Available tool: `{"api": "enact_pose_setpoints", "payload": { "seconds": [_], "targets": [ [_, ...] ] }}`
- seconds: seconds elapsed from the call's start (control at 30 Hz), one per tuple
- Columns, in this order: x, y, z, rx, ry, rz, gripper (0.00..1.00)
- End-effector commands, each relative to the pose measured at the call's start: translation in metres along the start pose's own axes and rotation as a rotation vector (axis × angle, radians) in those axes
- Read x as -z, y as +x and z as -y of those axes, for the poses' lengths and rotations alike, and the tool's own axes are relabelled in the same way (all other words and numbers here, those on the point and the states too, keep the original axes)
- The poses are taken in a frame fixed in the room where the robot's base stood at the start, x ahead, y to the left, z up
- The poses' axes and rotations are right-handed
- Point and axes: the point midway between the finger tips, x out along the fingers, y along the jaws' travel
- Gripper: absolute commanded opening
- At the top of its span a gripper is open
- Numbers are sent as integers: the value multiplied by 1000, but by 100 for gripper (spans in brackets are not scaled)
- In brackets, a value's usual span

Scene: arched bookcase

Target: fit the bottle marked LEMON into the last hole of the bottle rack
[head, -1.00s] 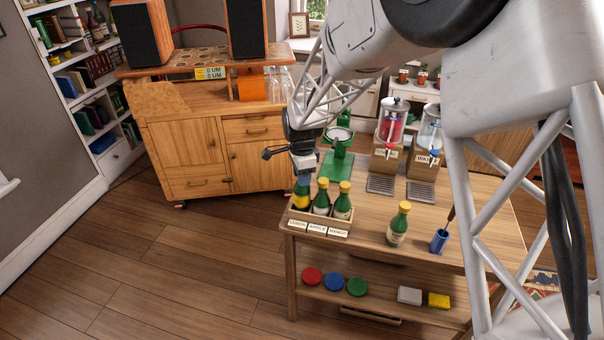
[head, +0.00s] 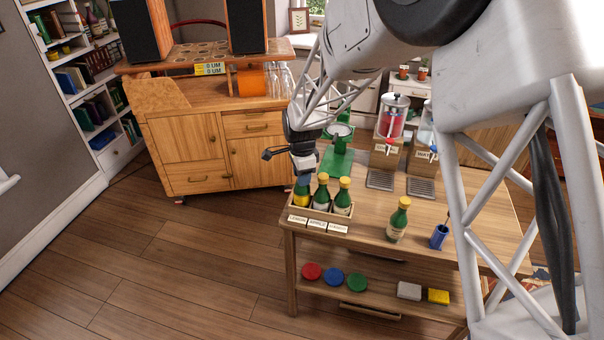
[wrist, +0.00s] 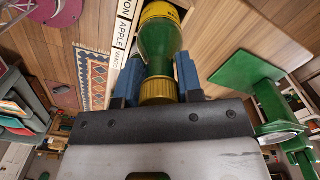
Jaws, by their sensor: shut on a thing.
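The bottle rack (head: 348,213) is a small wooden crate at the left end of the table, with white name cards along its front. The lemon bottle (head: 301,196), green with a yellow label, is upright at the rack's left hole, behind the LEMON card (head: 298,219). The wrist view shows the bottle (wrist: 160,45) between the blue fingers (wrist: 158,82). Its base is hidden, so I cannot tell how deep it sits. Two green bottles with yellow caps (head: 322,194) (head: 344,197) fill the other holes.
A green stand (head: 336,160) and drink dispensers (head: 390,135) are behind. A wooden cabinet (head: 190,150) stands at the back left. The table front between rack and bottle is clear.

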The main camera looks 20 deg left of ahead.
Motion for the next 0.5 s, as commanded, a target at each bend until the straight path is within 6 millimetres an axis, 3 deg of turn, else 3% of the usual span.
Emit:
{"api": "enact_pose_setpoints", "payload": {
  "seconds": [0.5],
  "targets": [
    [0, 9, 0, 1, 0, 0, 0]
  ]
}}
